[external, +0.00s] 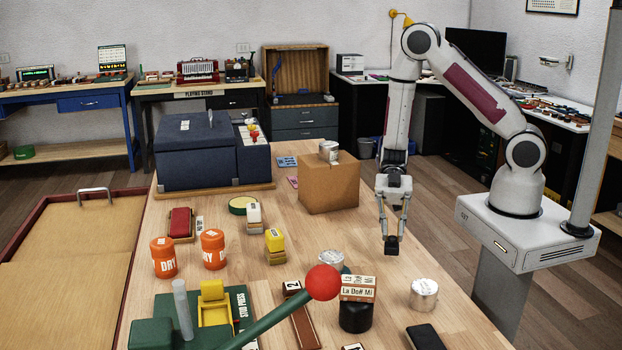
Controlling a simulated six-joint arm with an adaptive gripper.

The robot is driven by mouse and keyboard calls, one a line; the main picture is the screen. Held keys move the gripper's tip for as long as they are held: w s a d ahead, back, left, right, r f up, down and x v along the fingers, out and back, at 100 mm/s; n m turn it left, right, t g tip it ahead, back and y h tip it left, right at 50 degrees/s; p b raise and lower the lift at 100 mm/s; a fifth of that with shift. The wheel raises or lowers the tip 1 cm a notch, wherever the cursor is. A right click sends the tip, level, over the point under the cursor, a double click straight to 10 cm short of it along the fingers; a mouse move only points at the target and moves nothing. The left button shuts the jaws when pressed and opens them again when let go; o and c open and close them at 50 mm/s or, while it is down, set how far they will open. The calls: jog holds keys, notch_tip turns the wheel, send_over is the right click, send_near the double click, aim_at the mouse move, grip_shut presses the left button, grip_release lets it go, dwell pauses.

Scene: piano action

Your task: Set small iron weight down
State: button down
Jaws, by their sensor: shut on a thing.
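My gripper (391,236) points straight down at the right side of the wooden table (385,275), to the right of the cardboard box. It is shut on a small dark thing between its fingertips, the small iron weight (391,246). The weight is tiny in this view and partly covered by the fingers, so its shape is hard to make out. It appears to be held near the table's right edge; I cannot tell its exact height above the top.
The cardboard box (329,186) carries a silver tin (328,151). Another silver tin (423,294) stands nearer the front. A red ball (323,282) tops a green lever. Bare wood lies between box and front tins.

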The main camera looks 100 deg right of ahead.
jog(key=shift+f, duration=1.1)
jog(key=shift+f, duration=0.1)
jog(key=c, duration=1.9)
grip_release()
jog(key=shift+v, duration=6.05)
